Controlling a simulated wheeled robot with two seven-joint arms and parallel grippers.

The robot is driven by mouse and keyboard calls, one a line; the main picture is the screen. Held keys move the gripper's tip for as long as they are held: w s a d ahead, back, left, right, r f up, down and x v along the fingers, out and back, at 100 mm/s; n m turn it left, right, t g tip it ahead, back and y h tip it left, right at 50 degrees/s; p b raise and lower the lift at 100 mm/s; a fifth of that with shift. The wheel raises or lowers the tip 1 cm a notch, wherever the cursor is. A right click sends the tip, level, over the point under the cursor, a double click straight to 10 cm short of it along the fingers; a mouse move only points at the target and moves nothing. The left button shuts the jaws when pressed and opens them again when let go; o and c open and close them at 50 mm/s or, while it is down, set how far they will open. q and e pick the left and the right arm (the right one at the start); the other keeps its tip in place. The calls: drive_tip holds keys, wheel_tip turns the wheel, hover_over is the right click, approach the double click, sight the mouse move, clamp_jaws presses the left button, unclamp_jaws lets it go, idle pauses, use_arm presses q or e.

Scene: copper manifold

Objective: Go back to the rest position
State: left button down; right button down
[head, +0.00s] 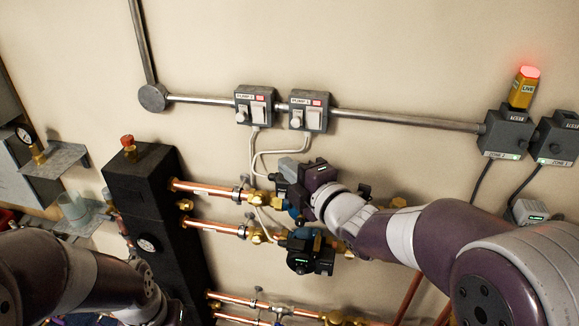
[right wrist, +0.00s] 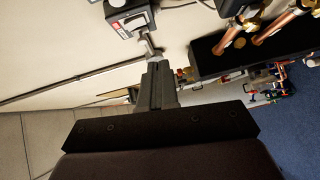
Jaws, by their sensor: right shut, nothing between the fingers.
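My right arm reaches in from the right in the head view, in front of the copper manifold. Its gripper (head: 290,167) is just below the two pump switch boxes, apart from them as far as I can tell. In the right wrist view the fingers (right wrist: 157,72) are together with nothing between them, and a switch box shows beyond their tips. My left arm crosses the lower left of the head view. Its gripper is hidden or out of frame.
The pump boxes (head: 255,107) (head: 309,111) hang on a conduit. Copper pipes (head: 208,189) with valves and pumps (head: 303,252) run from a black header (head: 150,200) close to my right gripper. A lit red beacon (head: 524,88) stands upper right. The wall above is clear.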

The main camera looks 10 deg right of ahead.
drive_tip(key=s+d+f+m+g+h+b, duration=0.1)
drive_tip(key=s+d+f+m+g+h, duration=0.35)
drive_tip(key=f+m, duration=0.35)
drive_tip(key=s+d+f+m+g+h+b, duration=0.1)
drive_tip(key=s+d+f+m+g+h, duration=0.3)
drive_tip(key=f+m, duration=0.4)
drive_tip(key=s+d+f+m+g+b, duration=0.2)
drive_tip(key=s+f+m+g, duration=0.3)
drive_tip(key=s+f, duration=0.3)
drive_tip(key=s+d+m, duration=0.1)
drive_tip(key=s, duration=0.3)
drive_tip(key=shift+s+d+g+y, duration=0.15)
drive_tip(key=shift+g+y, duration=0.2)
